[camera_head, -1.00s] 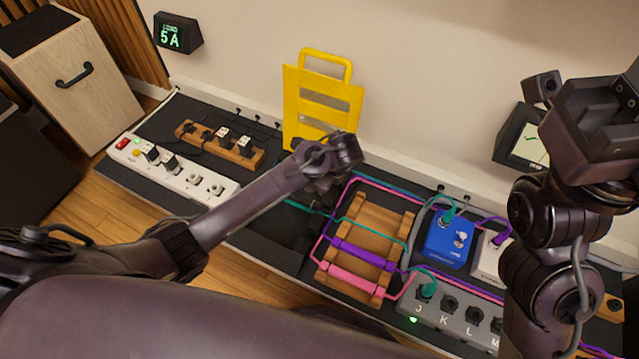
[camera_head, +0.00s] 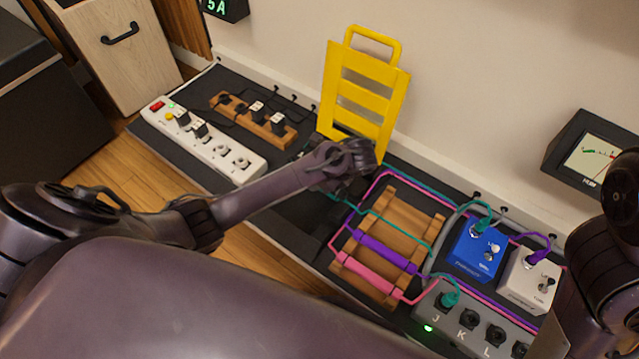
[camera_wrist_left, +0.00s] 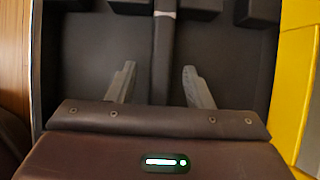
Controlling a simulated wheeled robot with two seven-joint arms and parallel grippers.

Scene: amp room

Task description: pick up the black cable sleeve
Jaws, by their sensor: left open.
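A long dark bar, which looks like the black cable sleeve (camera_wrist_left: 165,55), runs up the middle of the left wrist view over a dark surface. It has a pale band near its top. My left gripper (camera_wrist_left: 158,82) is open, with one grey finger on each side of the bar's line. I cannot tell how high the fingers are above it. In the head view my left gripper (camera_head: 345,168) is by the foot of the yellow rack, and I cannot make out the sleeve there, behind the arm. My right gripper is out of view.
The yellow slotted rack (camera_head: 365,95) stands against the wall close to my left gripper. A wooden frame (camera_head: 413,215) with purple and pink sleeves and cables lies to the right. Blue (camera_head: 475,250) and white (camera_head: 530,280) pedals stand beyond. A white power strip (camera_head: 205,140) is at left.

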